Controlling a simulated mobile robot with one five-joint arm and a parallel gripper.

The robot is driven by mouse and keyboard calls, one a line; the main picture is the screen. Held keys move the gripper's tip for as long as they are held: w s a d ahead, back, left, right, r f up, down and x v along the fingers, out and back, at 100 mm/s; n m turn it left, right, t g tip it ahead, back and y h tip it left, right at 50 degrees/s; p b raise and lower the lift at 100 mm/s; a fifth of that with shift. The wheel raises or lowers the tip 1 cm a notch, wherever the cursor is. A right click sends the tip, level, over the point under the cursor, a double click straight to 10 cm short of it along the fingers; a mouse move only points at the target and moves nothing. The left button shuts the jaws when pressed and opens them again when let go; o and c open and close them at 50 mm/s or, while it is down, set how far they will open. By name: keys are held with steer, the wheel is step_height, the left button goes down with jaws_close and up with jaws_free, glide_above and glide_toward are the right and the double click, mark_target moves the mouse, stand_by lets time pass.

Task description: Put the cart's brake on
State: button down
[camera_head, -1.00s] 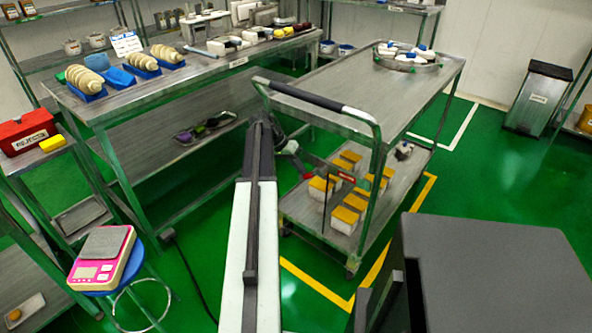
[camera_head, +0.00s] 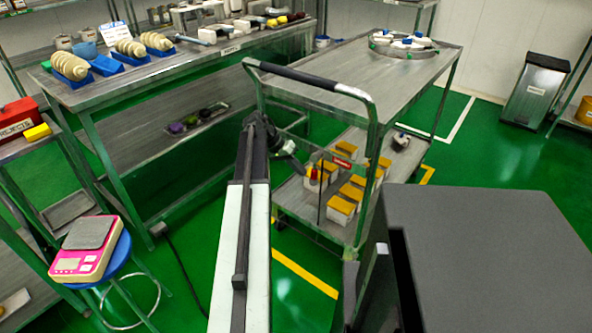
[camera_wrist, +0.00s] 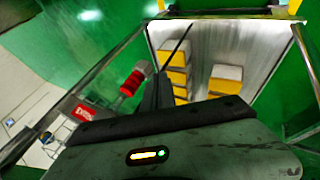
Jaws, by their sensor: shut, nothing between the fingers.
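The cart (camera_head: 418,75) is a grey metal trolley with a dark push handle (camera_head: 310,82) at its near end. A red-gripped lever (camera_head: 313,173) and a red label (camera_head: 346,148) show at its near end. In the wrist view the red grip (camera_wrist: 132,84) and the red label (camera_wrist: 85,113) are left of my fingers. My gripper (camera_head: 296,162) is low at the cart's near left side, close to the red grip. In the wrist view my gripper (camera_wrist: 160,82) is shut and empty. I cannot tell whether it touches the lever.
Yellow-topped tubs (camera_head: 340,208) stand on the cart's lower shelf, and a round tray (camera_head: 403,52) is on its top. A long workbench (camera_head: 190,75) stands to the left. A blue stool with a pink scale (camera_head: 88,250) is at front left. Green floor is open beyond the cart.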

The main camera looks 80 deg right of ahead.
steer(key=shift+s+a+f+b, duration=0.3)
steer(key=shift+s+a+f, duration=0.15)
steer(key=shift+s, duration=0.1)
stand_by(0.5)
